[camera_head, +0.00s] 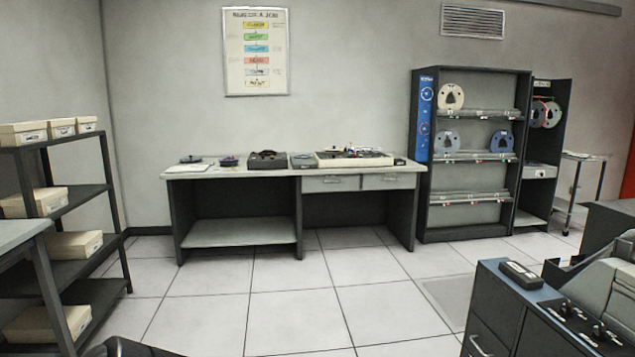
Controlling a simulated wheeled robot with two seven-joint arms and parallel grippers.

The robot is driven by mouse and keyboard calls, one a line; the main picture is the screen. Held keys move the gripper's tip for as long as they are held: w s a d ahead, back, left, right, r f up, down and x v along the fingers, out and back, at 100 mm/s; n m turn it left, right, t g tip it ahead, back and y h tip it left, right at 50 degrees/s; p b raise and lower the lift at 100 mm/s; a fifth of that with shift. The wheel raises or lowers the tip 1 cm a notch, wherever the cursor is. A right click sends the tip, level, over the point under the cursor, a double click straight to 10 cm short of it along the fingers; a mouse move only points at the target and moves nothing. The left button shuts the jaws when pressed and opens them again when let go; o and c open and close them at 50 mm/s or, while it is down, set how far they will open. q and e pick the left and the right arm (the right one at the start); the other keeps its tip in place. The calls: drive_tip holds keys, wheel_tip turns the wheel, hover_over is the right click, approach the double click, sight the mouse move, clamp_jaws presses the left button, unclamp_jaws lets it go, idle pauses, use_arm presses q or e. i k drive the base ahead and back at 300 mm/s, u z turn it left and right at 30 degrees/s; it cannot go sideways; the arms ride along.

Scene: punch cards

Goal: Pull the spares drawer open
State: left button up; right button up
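A long workbench (225,172) stands against the back wall, across the room from me. A dark cabinet (487,318) at the lower right also has a drawer front with a metal handle. I cannot read any label, so I cannot tell which is the spares drawer. Neither of my grippers is in view.
Clear tiled floor (290,308) lies between me and the workbench. A dark shelf rack (75,192) with several white boxes stands at the left. A tape reel rack (471,172) stands right of the bench. A grey console (612,290) fills the lower right.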

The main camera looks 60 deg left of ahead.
sight(406, 180)
drive_tip(key=u, duration=1.6)
drive_tip(key=i, duration=7.2)
drive_tip(key=u, duration=0.7)
